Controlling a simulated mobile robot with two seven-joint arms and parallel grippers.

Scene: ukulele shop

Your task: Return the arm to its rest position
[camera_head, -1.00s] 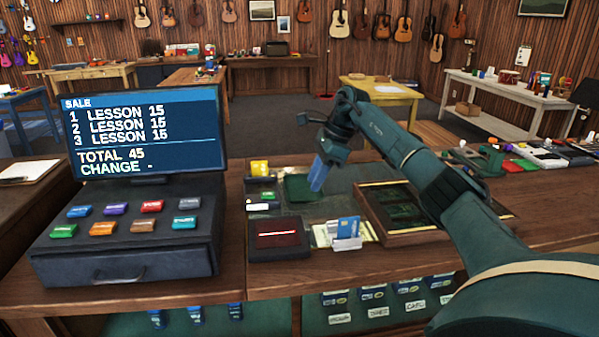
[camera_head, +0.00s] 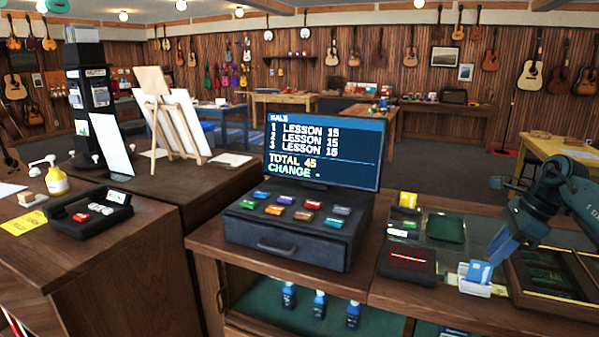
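My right arm comes in from the right edge of the head view. Its gripper (camera_head: 499,247) points down and left over the counter, with blue fingers. It is right of the dark green mat (camera_head: 445,228) and just above and behind the white card holder with blue cards (camera_head: 480,272). I see nothing clearly held, and the gap between the fingers cannot be made out. My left arm and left gripper are not in view.
The register screen (camera_head: 325,150) stands over a cash drawer with coloured buttons (camera_head: 290,232). A black-and-red tray (camera_head: 407,264) and a wooden framed case (camera_head: 560,275) flank the card holder. An easel (camera_head: 172,125) and a black box (camera_head: 88,212) stand left.

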